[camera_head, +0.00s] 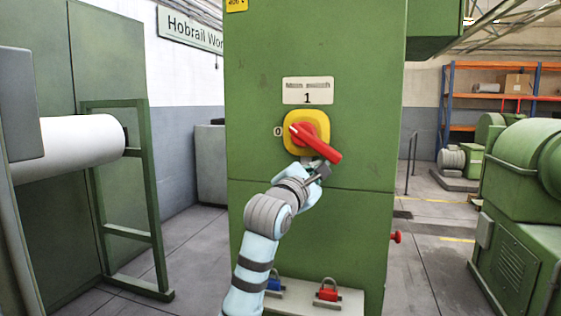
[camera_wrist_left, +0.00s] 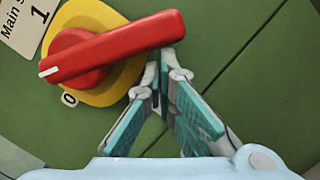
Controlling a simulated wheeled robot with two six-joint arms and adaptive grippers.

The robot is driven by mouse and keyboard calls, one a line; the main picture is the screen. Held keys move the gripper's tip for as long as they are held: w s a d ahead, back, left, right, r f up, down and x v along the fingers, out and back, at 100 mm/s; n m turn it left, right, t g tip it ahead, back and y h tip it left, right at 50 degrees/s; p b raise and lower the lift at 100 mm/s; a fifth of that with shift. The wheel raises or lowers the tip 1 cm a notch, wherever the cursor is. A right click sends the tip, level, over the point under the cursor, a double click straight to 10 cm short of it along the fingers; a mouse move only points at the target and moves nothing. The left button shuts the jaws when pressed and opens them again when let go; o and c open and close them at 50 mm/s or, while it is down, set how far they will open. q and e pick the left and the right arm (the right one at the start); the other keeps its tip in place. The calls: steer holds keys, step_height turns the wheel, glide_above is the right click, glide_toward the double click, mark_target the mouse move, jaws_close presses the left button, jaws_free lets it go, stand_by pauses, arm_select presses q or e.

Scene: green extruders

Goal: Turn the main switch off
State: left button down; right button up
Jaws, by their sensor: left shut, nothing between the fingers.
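The main switch has a yellow plate (camera_head: 290,117) and a red handle (camera_head: 322,145) on a green cabinet. Its long end points down and right; the short end, with a white mark, points up and left, between the "0" (camera_head: 278,132) on the left and the "1" above. In the left wrist view the red handle (camera_wrist_left: 120,45) crosses the top. My left gripper (camera_head: 322,168) is shut and empty, just below the handle's long end. Its fingertips (camera_wrist_left: 164,75) appear at or against the handle's edge; contact is unclear. My right gripper is not in view.
A "Main switch 1" label (camera_head: 307,91) sits above the switch. A shelf (camera_head: 343,300) with blue (camera_head: 273,285) and red (camera_head: 328,290) padlocks is below. A red knob (camera_head: 395,237) sticks out at the cabinet's right side.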

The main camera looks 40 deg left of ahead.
arm_select(q)
steer(key=shift+w+d+r+p, duration=0.3)
steer(key=shift+d+r+p, duration=0.4)
steer(key=shift+d, duration=0.05)
steer(key=shift+w+d+r+p, duration=0.25)
steer(key=shift+d+r+p, duration=0.4)
steer(key=shift+d+p, duration=0.05)
steer(key=b, duration=0.4)
glide_toward(332, 156)
steer(key=f, duration=0.1)
steer(key=d+f, duration=0.1)
steer(key=f, duration=0.1)
steer(key=d+f, duration=0.1)
steer(key=shift+f, duration=0.4)
